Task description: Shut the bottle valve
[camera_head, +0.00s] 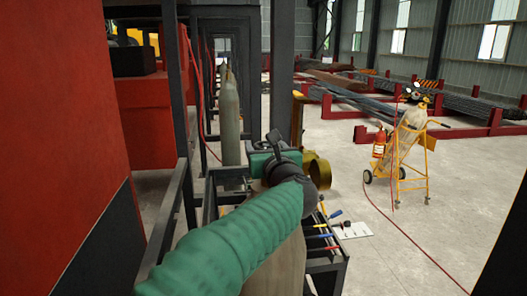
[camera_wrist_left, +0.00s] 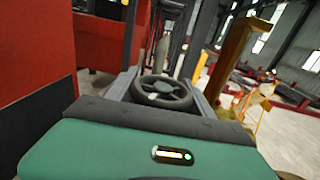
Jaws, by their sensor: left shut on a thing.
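A pale gas bottle (camera_head: 277,268) stands close in front, partly hidden by my green left arm. My left gripper (camera_head: 276,145) is at its top, and the dark jaw parts are shut there. The valve's grip point is mostly hidden by the gripper in the head view. In the left wrist view a dark round handwheel with spokes (camera_wrist_left: 161,92) shows just past the green gripper body; the fingertips are hidden there. A brass-coloured round part (camera_head: 318,170) sits right of the gripper. My right gripper is not in view.
Another grey bottle (camera_head: 229,122) stands behind in a dark frame. A tool shelf (camera_head: 328,262) is to the right below. A red cabinet (camera_head: 62,110) fills the left. A yellow cylinder cart (camera_head: 402,155) stands on open floor at right, with a red hose on the floor.

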